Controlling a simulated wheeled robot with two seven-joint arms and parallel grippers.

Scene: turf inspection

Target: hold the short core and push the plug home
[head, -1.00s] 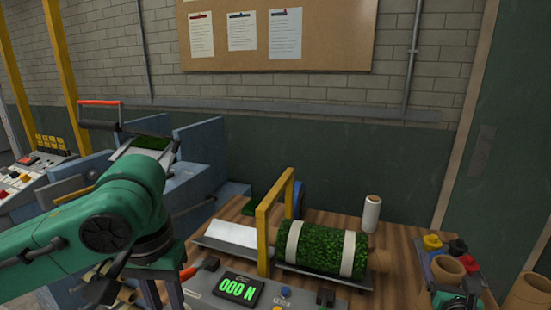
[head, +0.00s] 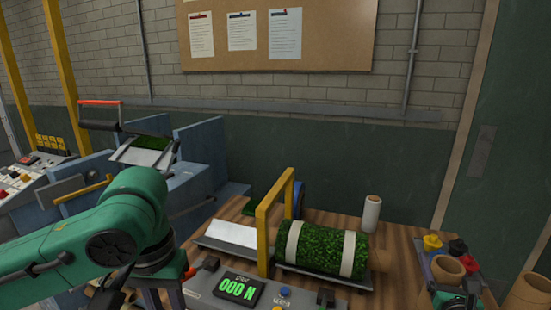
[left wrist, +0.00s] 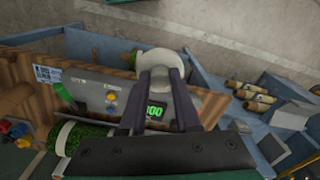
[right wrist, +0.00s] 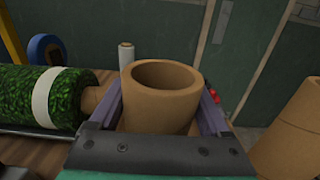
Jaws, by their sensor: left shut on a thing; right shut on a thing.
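My right gripper (right wrist: 162,112) is shut on the short brown cardboard core (right wrist: 162,95), which stands upright with its open, hollow end up. In the head view the core (head: 447,268) is at the lower right, with the right gripper (head: 456,296) around it. My left gripper (left wrist: 160,78) is shut on a pale grey rounded piece (left wrist: 160,60); I cannot tell whether it is the plug. In the head view my own green arm hides the left gripper. Yellow (head: 432,242), black (head: 458,247) and red pieces stand behind the core.
A strapped green turf roll (head: 320,248) lies on the wooden bench, beside a yellow frame (head: 262,235). A force display (head: 238,288) reads 000 N in front. A white roll (head: 371,213) stands behind. Larger brown tubes (head: 530,285) stand at the right edge.

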